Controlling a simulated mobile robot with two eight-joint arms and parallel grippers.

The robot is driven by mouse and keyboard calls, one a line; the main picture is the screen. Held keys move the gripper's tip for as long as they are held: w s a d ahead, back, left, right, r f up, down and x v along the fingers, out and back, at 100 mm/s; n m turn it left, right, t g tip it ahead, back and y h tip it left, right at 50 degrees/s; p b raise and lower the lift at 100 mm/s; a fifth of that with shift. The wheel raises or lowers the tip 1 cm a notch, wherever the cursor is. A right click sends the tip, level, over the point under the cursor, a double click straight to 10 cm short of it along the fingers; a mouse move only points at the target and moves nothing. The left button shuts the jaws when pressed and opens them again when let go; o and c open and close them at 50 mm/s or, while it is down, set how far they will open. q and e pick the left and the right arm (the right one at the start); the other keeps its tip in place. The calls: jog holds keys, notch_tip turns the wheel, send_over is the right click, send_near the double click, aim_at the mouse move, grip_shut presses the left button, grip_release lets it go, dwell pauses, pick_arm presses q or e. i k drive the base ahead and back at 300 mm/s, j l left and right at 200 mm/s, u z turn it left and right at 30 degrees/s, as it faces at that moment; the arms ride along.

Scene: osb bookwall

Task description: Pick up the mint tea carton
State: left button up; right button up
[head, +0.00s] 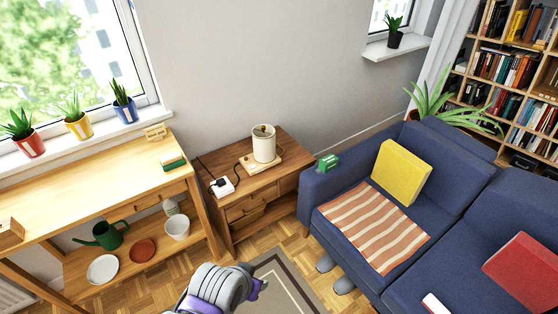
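A small green carton with pale markings (328,162) lies on the left armrest of the blue sofa (312,190); it looks like the mint tea carton, but its print is too small to read. Neither of my grippers shows clearly. A grey and purple part of my own arm reaches in at the bottom middle, well apart from the carton, with no fingertips to be made out. Nothing touches the carton except the armrest.
A side cabinet (245,215) left of the sofa bears a cream canister (264,143) and a white plug box (222,187). A wooden table (95,185) stands at the left. A yellow cushion (401,172) and striped blanket (375,230) lie on the sofa. The rug (290,285) is clear.

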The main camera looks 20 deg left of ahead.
aim_at(330, 162)
jog(key=u, duration=0.3)
jog(key=i+u, duration=0.25)
jog(key=i, duration=0.6)
jog(key=i+u, duration=0.25)
jog(key=i, duration=0.55)
